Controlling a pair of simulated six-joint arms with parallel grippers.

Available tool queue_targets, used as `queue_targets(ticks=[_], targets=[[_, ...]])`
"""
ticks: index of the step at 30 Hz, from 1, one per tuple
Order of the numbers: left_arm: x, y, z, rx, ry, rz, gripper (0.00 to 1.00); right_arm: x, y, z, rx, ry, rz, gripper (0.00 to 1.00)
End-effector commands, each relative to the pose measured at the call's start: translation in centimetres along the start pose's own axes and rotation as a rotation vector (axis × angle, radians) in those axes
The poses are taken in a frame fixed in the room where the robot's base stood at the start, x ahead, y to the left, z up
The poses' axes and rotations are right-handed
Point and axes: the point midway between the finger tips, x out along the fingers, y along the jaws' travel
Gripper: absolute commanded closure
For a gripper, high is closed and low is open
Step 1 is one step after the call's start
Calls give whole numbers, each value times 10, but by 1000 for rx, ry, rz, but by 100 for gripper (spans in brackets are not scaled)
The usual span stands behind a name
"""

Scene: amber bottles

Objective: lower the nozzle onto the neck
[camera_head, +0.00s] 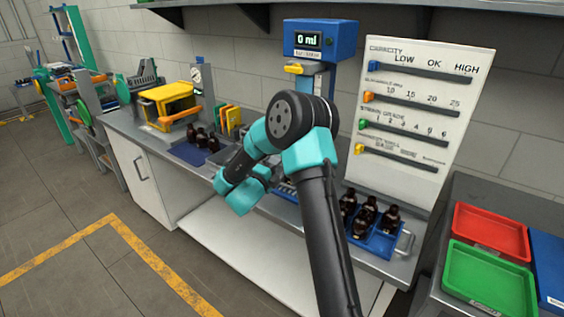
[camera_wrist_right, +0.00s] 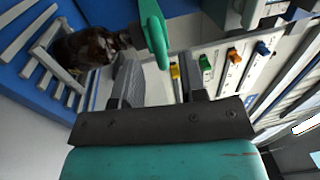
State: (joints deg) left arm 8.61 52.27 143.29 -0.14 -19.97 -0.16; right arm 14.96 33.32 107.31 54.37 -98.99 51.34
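The filling station (camera_head: 320,38) is a blue box reading "0 ml", with an orange piece (camera_head: 293,68) below it. My own right arm hides most of what is beneath, so I cannot make out the nozzle in the head view. In the right wrist view an amber bottle (camera_wrist_right: 85,47) stands in a slatted blue holder (camera_wrist_right: 22,62), its neck towards a green handle-like part (camera_wrist_right: 153,32). I cannot tell whether they touch. My right gripper (camera_wrist_right: 160,70) is open, its fingers apart, with the green part's end near the gap. My left gripper is not in view.
A blue crate (camera_head: 384,248) of amber bottles stands right of my arm. More bottles (camera_head: 202,138) stand on a blue tray at left. A board with coloured sliders (camera_head: 412,110) leans behind. Red (camera_head: 490,230) and green (camera_head: 488,278) trays lie at far right.

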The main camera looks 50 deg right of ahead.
Motion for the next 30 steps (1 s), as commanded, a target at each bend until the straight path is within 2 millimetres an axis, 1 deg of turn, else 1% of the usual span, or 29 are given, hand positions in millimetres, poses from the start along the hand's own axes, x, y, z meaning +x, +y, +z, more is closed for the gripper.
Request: queue_targets(ticks=[1,6,15,18,21,24,30], targets=[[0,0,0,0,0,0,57,-11,0,1,-2,-3,1,61],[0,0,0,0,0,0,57,-44,0,1,-2,-4,1,61],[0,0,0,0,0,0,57,-102,1,1,-1,-4,1,61],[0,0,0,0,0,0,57,-118,0,1,-1,-3,0,61],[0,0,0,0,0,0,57,-129,0,0,-1,-2,0,61],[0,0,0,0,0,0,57,-136,0,0,-1,-1,0,61],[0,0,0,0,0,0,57,-138,0,0,-1,0,0,61]])
